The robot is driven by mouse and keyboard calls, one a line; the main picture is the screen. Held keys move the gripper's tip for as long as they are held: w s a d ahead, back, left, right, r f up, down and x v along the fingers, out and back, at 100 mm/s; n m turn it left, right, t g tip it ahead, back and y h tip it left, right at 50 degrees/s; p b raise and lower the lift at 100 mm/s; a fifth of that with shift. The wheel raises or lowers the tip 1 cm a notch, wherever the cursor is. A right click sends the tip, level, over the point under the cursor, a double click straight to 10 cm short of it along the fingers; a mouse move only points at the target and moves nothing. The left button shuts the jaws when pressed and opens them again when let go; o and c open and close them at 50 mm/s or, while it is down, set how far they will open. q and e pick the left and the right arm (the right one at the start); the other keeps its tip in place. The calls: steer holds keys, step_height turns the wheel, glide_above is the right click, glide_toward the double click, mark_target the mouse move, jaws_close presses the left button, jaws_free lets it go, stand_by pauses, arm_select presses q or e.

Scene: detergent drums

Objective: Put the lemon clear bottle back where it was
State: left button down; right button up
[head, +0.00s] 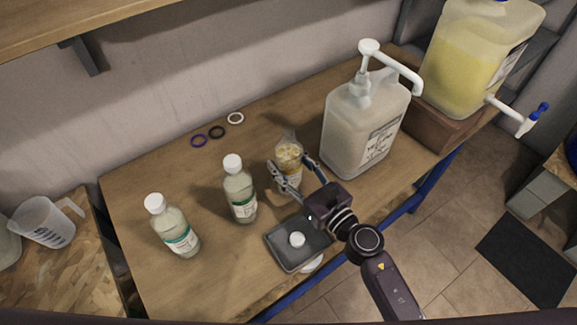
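My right gripper (297,175) has its fingers on both sides of an uncapped clear bottle (289,154) with pale yellow-beige contents, and appears closed on it. The bottle is roughly upright; its lower part is partly hidden by the fingers, and I cannot tell whether it touches the table. Two clear bottles with white caps and green-banded labels stand to its left, one near (239,190) and one farther left (174,228). The label print is too small to read, so I cannot tell which is lemon. My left gripper is not in view.
A dark tray (279,254) with a white cap (297,240) sits at the table's front edge. A large pump jug (350,130) stands right of the held bottle. Three rings, purple (198,141), black (217,132) and white (235,118), lie at the back.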

steer(key=shift+r, duration=0.1)
steer(key=o, duration=1.6)
steer(key=b+v, duration=0.4)
steer(key=v, duration=0.8)
